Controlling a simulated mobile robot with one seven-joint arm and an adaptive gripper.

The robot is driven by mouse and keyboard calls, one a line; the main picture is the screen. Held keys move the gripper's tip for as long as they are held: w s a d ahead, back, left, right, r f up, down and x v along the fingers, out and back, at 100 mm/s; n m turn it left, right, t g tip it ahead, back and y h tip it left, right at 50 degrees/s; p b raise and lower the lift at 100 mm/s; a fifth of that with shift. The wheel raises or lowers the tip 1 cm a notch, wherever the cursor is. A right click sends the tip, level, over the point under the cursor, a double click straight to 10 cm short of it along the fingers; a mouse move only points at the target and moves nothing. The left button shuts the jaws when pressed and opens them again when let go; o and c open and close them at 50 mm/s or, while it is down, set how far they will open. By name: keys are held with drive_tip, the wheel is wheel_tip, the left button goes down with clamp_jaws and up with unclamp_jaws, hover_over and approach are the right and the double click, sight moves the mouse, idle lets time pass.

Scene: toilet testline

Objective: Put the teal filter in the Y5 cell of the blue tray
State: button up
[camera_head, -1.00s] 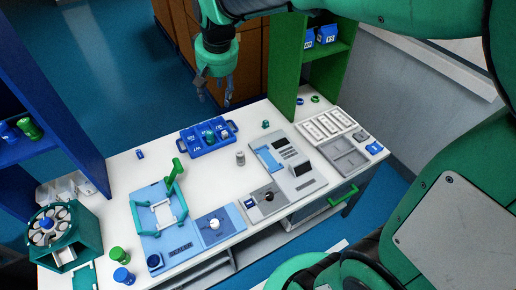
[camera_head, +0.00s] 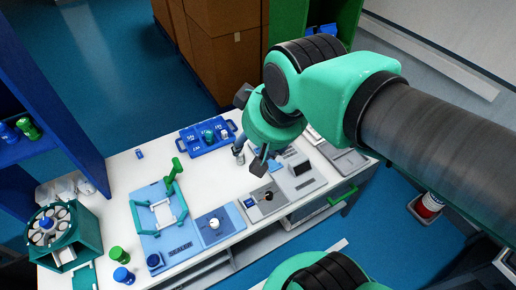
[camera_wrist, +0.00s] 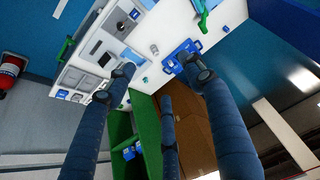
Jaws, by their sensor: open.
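The blue tray (camera_head: 190,150) lies at the back of the white table in the head view, with a few small items in its cells. The tray also shows in the wrist view (camera_wrist: 171,65), partly behind a finger. A small teal piece, likely the teal filter (camera_wrist: 145,80), stands on the table beside the tray in the wrist view. In the head view it is hidden behind my arm. My gripper (camera_head: 249,159) is open and empty above the table, right of the tray. The cell labels are too small to read surely.
A small grey cylinder (camera_wrist: 154,49) stands near the tray. Grey and white devices (camera_head: 298,178) lie to the right. A blue fixture with a teal frame (camera_head: 160,215) is at front left. A green shelf (camera_wrist: 151,137) stands beyond the table edge.

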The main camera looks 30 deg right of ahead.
drive_tip(key=shift+s+f, duration=0.2)
drive_tip(key=shift+s, duration=0.4)
drive_tip(key=shift+s+f, duration=0.2)
drive_tip(key=shift+s, duration=0.35)
drive_tip(key=shift+f, duration=0.1)
wheel_tip(320, 180, down, 6)
drive_tip(key=b, duration=0.6)
drive_tip(key=shift+f, duration=0.15)
